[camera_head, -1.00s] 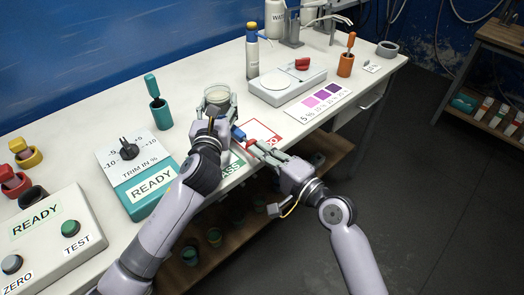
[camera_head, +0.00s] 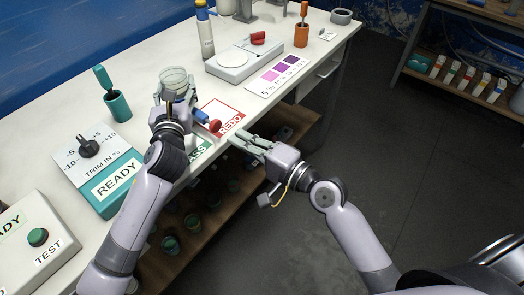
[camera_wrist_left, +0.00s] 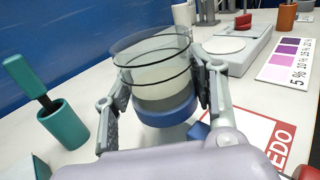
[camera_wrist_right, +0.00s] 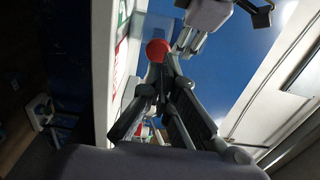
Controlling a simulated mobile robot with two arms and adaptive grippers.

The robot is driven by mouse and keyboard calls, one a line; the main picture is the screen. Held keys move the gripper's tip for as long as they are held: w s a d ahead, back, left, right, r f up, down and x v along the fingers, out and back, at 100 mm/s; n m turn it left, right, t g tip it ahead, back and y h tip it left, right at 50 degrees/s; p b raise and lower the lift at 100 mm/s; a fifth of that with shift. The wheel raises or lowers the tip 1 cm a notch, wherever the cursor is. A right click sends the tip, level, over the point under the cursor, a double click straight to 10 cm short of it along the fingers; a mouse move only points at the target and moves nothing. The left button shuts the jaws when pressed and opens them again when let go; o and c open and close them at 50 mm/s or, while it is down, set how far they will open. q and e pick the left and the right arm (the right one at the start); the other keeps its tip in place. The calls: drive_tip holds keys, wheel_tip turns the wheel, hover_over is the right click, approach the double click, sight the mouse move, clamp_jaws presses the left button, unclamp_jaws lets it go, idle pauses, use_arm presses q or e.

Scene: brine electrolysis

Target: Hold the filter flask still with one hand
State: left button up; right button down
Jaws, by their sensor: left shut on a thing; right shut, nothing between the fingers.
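The filter flask appears as a clear round glass vessel (camera_head: 173,79) at the table's front part, with pale contents and a blue band low on it in the left wrist view (camera_wrist_left: 155,72). My left gripper (camera_head: 174,96) is shut on it, one finger on each side. A blue stem (camera_head: 203,115) with a red knob (camera_head: 215,126) sticks out to the right of my left gripper; how it joins the flask is hidden. My right gripper (camera_head: 236,138) is shut and empty just off the table edge. The red knob shows beyond its fingertips in the right wrist view (camera_wrist_right: 157,50).
A red-framed REDO card (camera_head: 222,108) and a partly covered green card (camera_head: 200,152) lie by the front edge. A teal holder (camera_head: 117,106) and READY box (camera_head: 108,180) stand left. A scale (camera_head: 236,65), bottle (camera_head: 205,35) and colour chart (camera_head: 278,76) stand behind.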

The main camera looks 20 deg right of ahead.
sight(217, 125)
drive_tip(key=v, duration=0.6)
drive_tip(key=shift+s+d, duration=0.2)
drive_tip(key=shift+s, duration=0.05)
idle(0.9)
drive_tip(key=shift+v, duration=1.2)
drive_tip(key=shift+w+r, duration=0.1)
drive_tip(key=shift+w, duration=0.05)
drive_tip(key=x, duration=1.3)
drive_tip(key=shift+w+a, duration=0.3)
